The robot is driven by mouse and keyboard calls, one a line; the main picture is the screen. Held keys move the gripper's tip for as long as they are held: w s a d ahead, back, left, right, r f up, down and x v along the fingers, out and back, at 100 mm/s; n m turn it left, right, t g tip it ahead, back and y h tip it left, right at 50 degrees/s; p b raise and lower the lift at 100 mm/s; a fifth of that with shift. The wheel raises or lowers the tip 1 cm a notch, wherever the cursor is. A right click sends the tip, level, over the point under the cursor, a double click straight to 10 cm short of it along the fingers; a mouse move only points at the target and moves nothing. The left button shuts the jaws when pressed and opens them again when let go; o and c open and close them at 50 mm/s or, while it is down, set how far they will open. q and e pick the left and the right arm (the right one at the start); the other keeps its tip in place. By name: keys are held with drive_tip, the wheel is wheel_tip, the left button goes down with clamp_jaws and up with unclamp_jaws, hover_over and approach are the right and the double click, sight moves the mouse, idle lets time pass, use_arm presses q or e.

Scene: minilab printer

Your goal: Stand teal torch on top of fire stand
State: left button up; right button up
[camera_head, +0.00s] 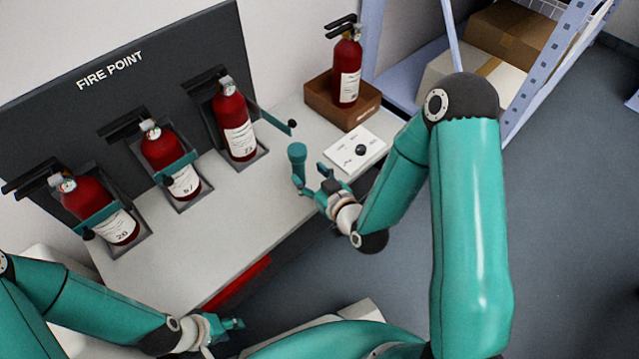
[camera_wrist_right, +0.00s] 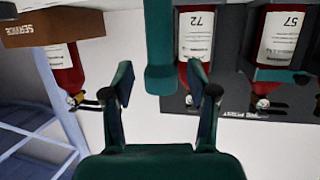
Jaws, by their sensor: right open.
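The teal torch (camera_head: 297,158) is upright, wide head up, at the front right part of the fire stand's pale top (camera_head: 222,210). I cannot tell whether its foot, near my fingers, touches that top. My right gripper (camera_head: 314,183) is open beside the torch at the stand's front edge. In the right wrist view, which is upside down, the torch (camera_wrist_right: 160,45) shows between and beyond the open fingertips (camera_wrist_right: 160,82), with gaps on both sides. My left gripper (camera_head: 232,326) is low in front of the stand, small, its jaw state unclear.
Several red extinguishers, such as one numbered 72 (camera_head: 235,120), stand in brackets along the dark FIRE POINT board (camera_head: 165,62). A brown box (camera_head: 328,104) holds another at the right end. A white panel with a black knob (camera_head: 352,142) lies nearby. Blue shelving (camera_head: 540,85) stands right.

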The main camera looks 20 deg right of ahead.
use_arm(q)
wheel_tip(320, 180, up, 8)
drive_tip(key=p, duration=0.7)
drive_tip(key=shift+r, duration=0.15)
use_arm(e)
drive_tip(key=s+a+f+m+g, duration=0.1)
drive_tip(key=s+a+f+g, duration=0.1)
drive_tip(key=s, duration=0.5)
drive_tip(key=s+a+f+m+g+y, duration=0.1)
drive_tip(key=s+f+g, duration=0.3)
drive_tip(key=s+g, duration=0.3)
drive_tip(key=s+a+f+m+g, duration=0.1)
drive_tip(key=s+a+f+g, duration=0.1)
drive_tip(key=s+g, duration=0.2)
drive_tip(key=s, duration=0.3)
drive_tip(key=shift+s+a+f+m+g+y, duration=0.15)
drive_tip(key=shift+a+f+m+g+y, duration=0.2)
drive_tip(key=shift+f+m+g+y, duration=0.05)
use_arm(q)
wheel_tip(320, 180, up, 29)
drive_tip(key=p, duration=2.9)
use_arm(e)
wheel_tip(320, 180, up, 29)
